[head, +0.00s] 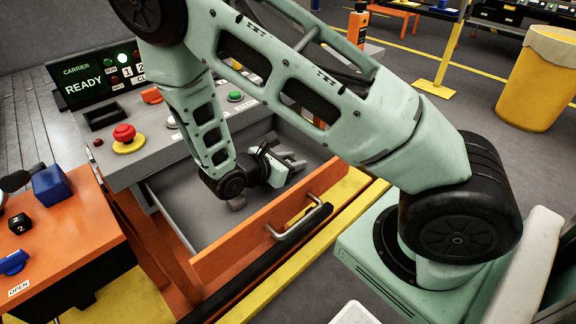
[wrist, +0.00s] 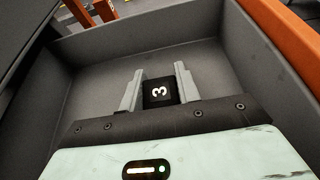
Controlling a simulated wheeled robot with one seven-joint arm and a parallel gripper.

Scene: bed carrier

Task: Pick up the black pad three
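The black pad three (wrist: 159,93), a small dark block with a white 3 turned sideways, shows in the wrist view inside the grey drawer (wrist: 90,50). My gripper (wrist: 158,68) has its two grey fingers on either side of the pad. The fingers are apart by about the pad's width. I cannot tell whether they press on it or whether it rests on the drawer floor. In the head view my gripper (head: 296,160) is down inside the pulled-out drawer (head: 225,262); the pad is not visible there, hidden by my arm and gripper.
The drawer's walls surround my gripper, with a metal handle (head: 297,222) in front. Above the drawer is a grey panel with a red button (head: 124,133) and a READY screen (head: 92,83). An orange bench (head: 60,235) with a blue block (head: 51,185) stands at left.

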